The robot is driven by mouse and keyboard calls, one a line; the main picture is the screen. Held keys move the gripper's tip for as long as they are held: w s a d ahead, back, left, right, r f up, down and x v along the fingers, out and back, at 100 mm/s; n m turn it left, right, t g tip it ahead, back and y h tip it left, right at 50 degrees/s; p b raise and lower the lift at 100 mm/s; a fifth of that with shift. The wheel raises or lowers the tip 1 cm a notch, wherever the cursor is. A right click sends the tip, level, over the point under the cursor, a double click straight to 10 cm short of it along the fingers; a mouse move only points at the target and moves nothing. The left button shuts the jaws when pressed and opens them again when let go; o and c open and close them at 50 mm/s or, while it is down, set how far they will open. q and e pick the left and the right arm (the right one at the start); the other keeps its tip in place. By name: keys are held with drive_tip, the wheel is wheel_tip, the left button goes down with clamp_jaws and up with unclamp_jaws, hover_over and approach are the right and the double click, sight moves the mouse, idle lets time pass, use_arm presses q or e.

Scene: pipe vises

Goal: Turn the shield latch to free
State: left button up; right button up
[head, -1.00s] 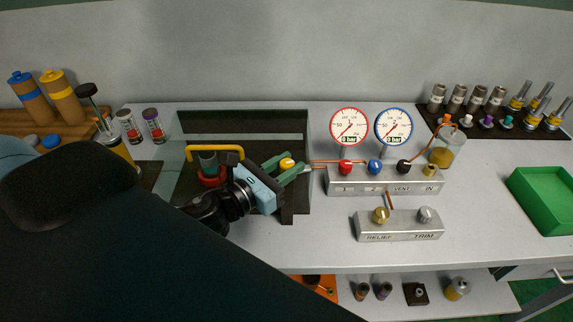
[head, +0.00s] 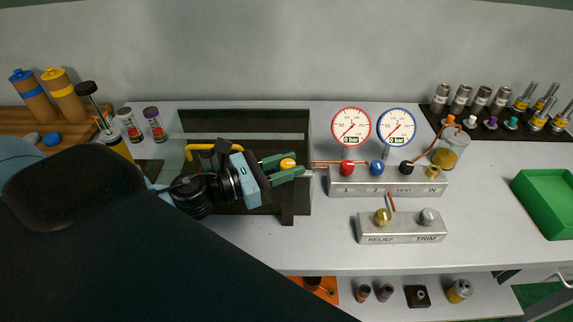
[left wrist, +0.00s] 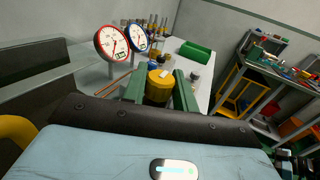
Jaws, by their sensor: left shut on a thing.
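The shield latch is a yellow knob (head: 288,164) with a white mark on top, at the right side of the dark shielded bay (head: 306,202). It also shows in the left wrist view (left wrist: 160,84), between two green fingers. My left gripper (head: 297,166) is shut on this knob, with one finger on each side. In the left wrist view the gripper (left wrist: 161,92) covers the lower part of the knob. The shield's yellow handle (head: 200,149) is partly hidden behind my left wrist. My right gripper is not in view.
Right of the bay stands a valve block (head: 390,184) with coloured knobs. A red gauge (head: 351,127) and a blue gauge (head: 396,127), both reading 0 bar, stand behind it. A relief and trim block (head: 400,228) sits in front. A green tray (head: 540,205) is far right.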

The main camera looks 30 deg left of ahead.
use_arm(q)
drive_tip(key=o, duration=0.9)
drive_tip(key=shift+o, duration=0.2)
drive_tip(key=v, duration=0.7)
drive_tip(key=shift+s+a, duration=0.15)
drive_tip(key=shift+s, duration=0.15)
